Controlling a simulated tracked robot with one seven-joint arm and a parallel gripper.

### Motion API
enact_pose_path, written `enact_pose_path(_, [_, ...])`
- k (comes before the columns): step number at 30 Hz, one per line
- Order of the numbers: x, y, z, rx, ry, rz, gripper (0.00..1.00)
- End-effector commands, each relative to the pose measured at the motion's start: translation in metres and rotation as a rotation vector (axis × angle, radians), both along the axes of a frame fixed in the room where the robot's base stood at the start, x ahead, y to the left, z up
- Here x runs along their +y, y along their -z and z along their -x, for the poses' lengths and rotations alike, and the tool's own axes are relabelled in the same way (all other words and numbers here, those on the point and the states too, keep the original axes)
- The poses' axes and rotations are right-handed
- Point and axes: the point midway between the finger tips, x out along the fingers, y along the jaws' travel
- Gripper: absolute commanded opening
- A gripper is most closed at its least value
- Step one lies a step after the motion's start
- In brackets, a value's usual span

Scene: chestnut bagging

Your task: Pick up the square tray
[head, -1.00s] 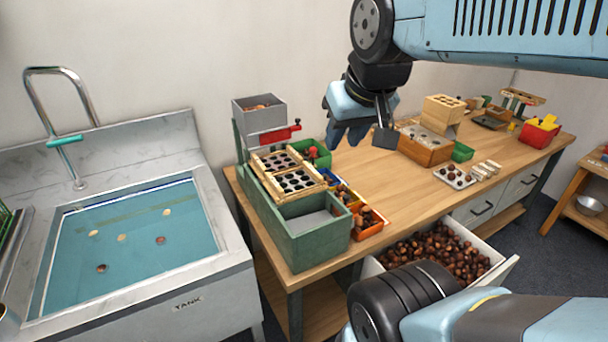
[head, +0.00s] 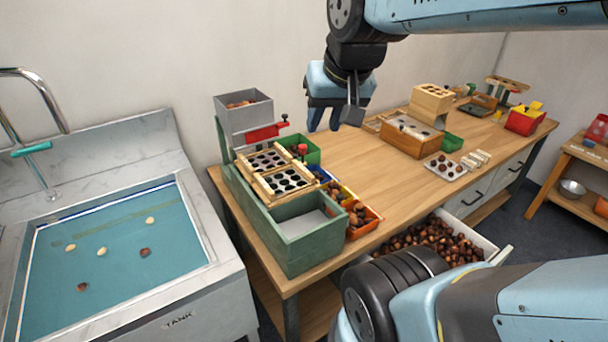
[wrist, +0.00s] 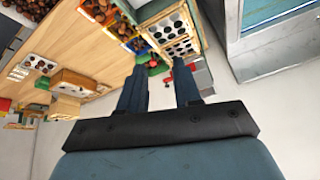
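A light, roughly square tray (head: 446,176) with dark chestnuts in its hollows lies flat on the workbench, near the front edge right of the middle. It also shows in the wrist view (wrist: 40,73), at the left. My gripper (head: 324,124) hangs above the back of the bench, left of and well apart from the tray. In the wrist view my gripper (wrist: 160,66) has its two blue fingers spread, with nothing between them. A darker flat tray (head: 478,110) stands at the far right of the bench; I cannot tell which tray is meant.
A green box with perforated wooden frames (head: 310,228) stands on the bench's left end. A wooden block unit (head: 408,140) stands behind the light tray. An open drawer of chestnuts (head: 428,240) juts out at the front. The bench middle is clear. A water tank (head: 110,250) is left.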

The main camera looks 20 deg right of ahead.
Motion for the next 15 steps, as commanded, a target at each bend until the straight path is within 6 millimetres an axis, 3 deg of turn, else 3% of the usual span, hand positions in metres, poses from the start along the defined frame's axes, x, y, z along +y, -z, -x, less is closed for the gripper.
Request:
enact_pose_path(8, [-0.006,0.015,-0.074,0.06,0.393,-0.264,0.33])
enact_pose_path(15, [-0.023,0.04,-0.14,0.111,0.774,-0.486,0.33])
